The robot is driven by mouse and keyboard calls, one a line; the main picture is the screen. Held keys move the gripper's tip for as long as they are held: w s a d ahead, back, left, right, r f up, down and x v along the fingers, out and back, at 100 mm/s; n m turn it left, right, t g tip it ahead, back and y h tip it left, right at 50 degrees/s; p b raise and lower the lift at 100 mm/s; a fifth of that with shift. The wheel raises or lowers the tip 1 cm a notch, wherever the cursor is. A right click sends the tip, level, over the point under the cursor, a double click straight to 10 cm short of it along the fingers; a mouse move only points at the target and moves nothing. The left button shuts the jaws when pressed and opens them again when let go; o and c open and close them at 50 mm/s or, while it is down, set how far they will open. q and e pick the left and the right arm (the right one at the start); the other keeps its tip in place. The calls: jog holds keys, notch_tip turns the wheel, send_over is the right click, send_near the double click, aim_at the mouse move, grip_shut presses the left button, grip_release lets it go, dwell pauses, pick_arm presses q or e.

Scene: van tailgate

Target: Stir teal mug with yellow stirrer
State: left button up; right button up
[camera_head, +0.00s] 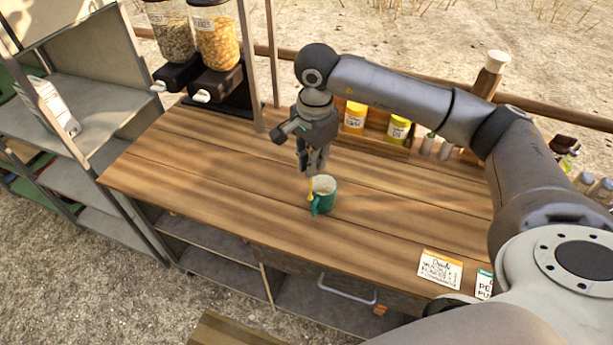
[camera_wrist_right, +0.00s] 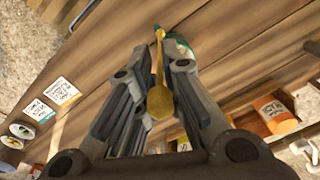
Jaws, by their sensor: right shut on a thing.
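The teal mug (camera_head: 331,200) stands upright on the wooden counter, with a pale interior. It also shows in the right wrist view (camera_wrist_right: 181,43), partly hidden behind a fingertip. My right gripper (camera_head: 313,168) points down just above the mug's left side. It is shut on the yellow stirrer (camera_wrist_right: 158,70), which has a spoon-like wide end near the palm. Its thin end points down to the mug's left rim, where the stirrer (camera_head: 310,188) shows as a short yellow strip. I cannot tell whether the tip is inside or beside the mug. My left gripper is out of view.
Two dispensers (camera_head: 216,45) stand at the back left. Yellow-labelled jars (camera_head: 397,129) and bottles line the back edge. Cards (camera_head: 440,268) lie at the front right. Shelving (camera_head: 90,90) stands left of the counter. The counter left of the mug is clear.

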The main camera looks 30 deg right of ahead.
jog(key=w+d+r+m+p, duration=0.1)
jog(key=m, duration=0.1)
jog(key=w+d+r+m+p, duration=0.1)
jog(key=d+m, duration=0.1)
jog(key=w+d+r+m+p, duration=0.1)
jog(key=d+r+m+p, duration=0.1)
jog(key=m, duration=0.1)
jog(key=shift+w+d, duration=0.15)
jog(key=shift+w, duration=0.2)
grip_shut()
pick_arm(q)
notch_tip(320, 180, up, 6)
pick_arm(e)
jog(key=shift+w+d+m, duration=0.1)
jog(key=shift+d+m, duration=0.3)
jog(key=shift+m, duration=0.2)
grip_release()
jog(key=shift+w+f, duration=0.2)
jog(key=shift+f, duration=0.4)
pick_arm(q)
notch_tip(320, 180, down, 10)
jog(key=b, duration=0.9)
jog(key=shift+b, duration=0.3)
pick_arm(e)
notch_tip(320, 180, down, 13)
jog(key=shift+r, duration=0.2)
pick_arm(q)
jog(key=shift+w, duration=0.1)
pick_arm(e)
jog(key=shift+a, duration=0.1)
